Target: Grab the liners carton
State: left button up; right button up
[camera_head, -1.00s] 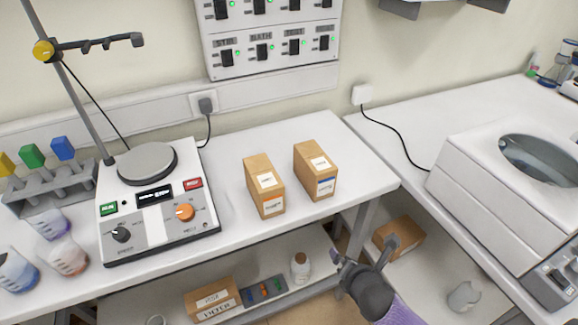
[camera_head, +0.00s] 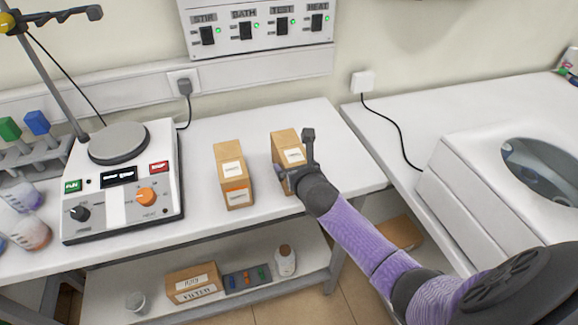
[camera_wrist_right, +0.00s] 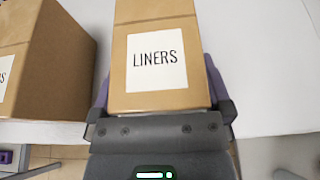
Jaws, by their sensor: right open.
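The liners carton (camera_head: 284,138) is a tan box standing upright on the white bench, the right one of two. In the right wrist view its white label reads LINERS (camera_wrist_right: 156,58). My right gripper (camera_head: 295,158) is at the carton's near side and hides its lower front in the head view. The jaws (camera_wrist_right: 162,95) are open, with one finger on each side of the carton. Whether they touch it cannot be told. My left gripper is out of view.
A second carton (camera_head: 233,172) stands close on the left, and also shows in the right wrist view (camera_wrist_right: 50,62). A hotplate device (camera_head: 122,190) stands further left. The bench (camera_head: 335,135) is clear to the right of the cartons. The lower shelf holds a box (camera_head: 194,283) and a bottle (camera_head: 285,261).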

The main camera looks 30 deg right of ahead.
jog(key=shift+c, duration=0.5)
jog(key=c, duration=0.9)
